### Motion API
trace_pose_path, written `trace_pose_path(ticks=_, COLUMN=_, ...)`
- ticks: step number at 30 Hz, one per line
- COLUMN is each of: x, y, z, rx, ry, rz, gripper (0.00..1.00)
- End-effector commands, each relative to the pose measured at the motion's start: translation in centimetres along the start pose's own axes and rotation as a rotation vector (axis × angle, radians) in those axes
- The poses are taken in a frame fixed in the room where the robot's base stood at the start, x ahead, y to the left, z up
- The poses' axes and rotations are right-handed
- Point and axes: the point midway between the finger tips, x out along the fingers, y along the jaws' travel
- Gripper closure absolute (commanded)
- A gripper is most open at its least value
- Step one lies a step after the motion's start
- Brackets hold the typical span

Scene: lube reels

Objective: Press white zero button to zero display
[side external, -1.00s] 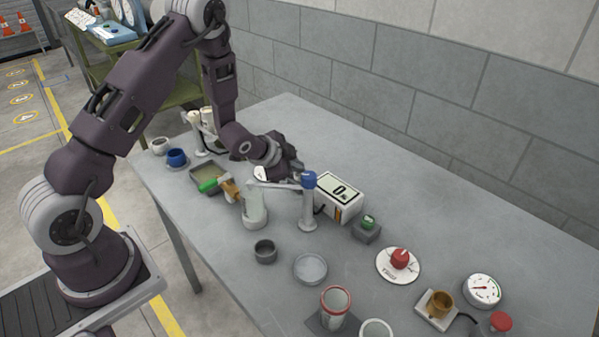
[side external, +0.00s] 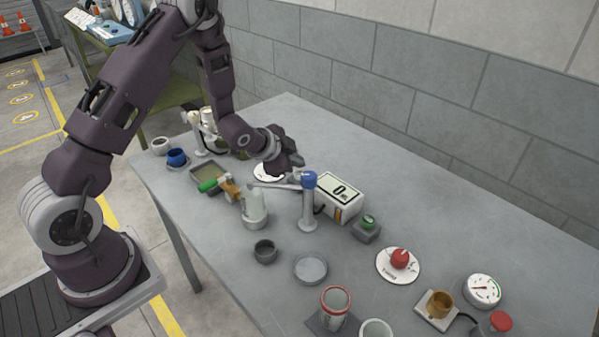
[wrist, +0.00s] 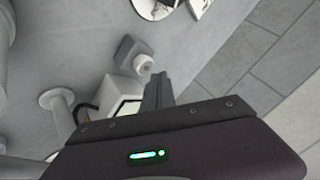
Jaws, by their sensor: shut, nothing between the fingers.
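The white display unit (side external: 351,206) stands mid-table, its screen (side external: 339,191) reading 0. In the wrist view a pale round button-like part (wrist: 143,65) sits beside a grey block (wrist: 126,48), just beyond my fingertips; I cannot tell for sure that it is the zero button. No white button can be made out in the side view. My gripper (side external: 298,170) is shut and empty, behind and left of the display unit. In the wrist view my gripper's fingers (wrist: 156,92) are together beside the display unit (wrist: 112,94), partly covering it. Contact cannot be judged.
A blue-capped post with an arm (side external: 308,205) stands close in front of the display unit. A grey block with a green button (side external: 368,222) is to its right. A red knob on a white disc (side external: 399,260) lies further right. The back table strip is clear.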

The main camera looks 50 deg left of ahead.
Motion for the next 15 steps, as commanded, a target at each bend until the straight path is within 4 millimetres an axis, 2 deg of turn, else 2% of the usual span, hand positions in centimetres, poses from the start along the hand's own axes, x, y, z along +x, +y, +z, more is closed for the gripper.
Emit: trace_pose_path(ticks=15, x=-3.2, y=-2.4, z=-2.4, rx=-0.001, ry=0.001, rz=-0.001, gripper=1.0)
